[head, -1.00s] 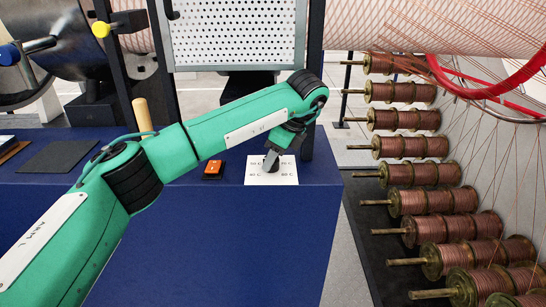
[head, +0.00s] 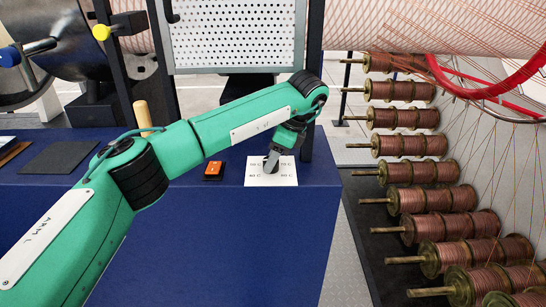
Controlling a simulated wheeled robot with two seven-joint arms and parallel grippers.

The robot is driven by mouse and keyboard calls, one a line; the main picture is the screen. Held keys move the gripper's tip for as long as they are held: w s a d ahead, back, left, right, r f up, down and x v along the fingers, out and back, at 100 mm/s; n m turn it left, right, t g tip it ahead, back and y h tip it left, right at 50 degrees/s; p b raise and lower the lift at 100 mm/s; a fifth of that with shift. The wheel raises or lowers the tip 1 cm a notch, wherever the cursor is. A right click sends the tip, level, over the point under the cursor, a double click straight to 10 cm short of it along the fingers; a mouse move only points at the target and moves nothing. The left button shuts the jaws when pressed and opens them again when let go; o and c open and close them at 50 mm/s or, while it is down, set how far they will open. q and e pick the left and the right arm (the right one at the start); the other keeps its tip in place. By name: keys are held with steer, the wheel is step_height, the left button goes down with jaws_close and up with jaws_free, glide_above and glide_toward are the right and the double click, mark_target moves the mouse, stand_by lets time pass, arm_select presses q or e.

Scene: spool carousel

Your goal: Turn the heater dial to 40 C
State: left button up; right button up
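The heater dial sits on a white plate (head: 258,180) with small temperature labels around it, on the top of the blue cabinet near its right end. The dial itself is mostly hidden by my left gripper (head: 270,164), which points down at the middle of the plate. The fingers are at the dial, but whether they are closed around it cannot be made out. The dial's setting is not readable. My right gripper is not in view.
An orange-red switch (head: 213,169) sits left of the plate. A wooden handle (head: 142,115) stands further left, beside a dark mat (head: 60,157). A perforated panel (head: 238,35) stands behind. Several copper wire spools (head: 410,145) fill the right side.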

arm_select(q)
steer(key=o, duration=0.3)
